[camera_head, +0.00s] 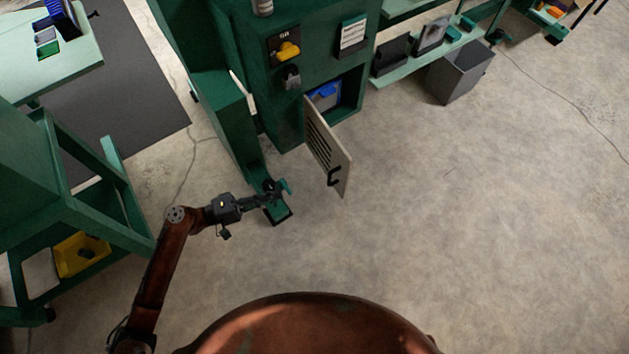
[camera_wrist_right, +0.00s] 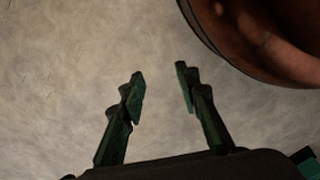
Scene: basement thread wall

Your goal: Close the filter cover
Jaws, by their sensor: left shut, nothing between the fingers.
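The filter cover (camera_head: 325,146) is a pale slatted door with a black handle (camera_head: 334,177). It stands swung open from the low front of the green machine cabinet (camera_head: 269,91), and the opening (camera_head: 349,99) behind it shows something blue (camera_head: 325,95) inside. My left gripper (camera_head: 284,188) is shut and empty, to the left of the cover's handle and apart from it in the picture. My right gripper (camera_wrist_right: 160,90) shows in the right wrist view, with its fingers apart and nothing between them, above bare floor.
A green cart (camera_head: 75,205) with a yellow bin (camera_head: 82,254) stands at the left. A grey bin (camera_head: 460,73) stands back right. The floor right of the cover is clear.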

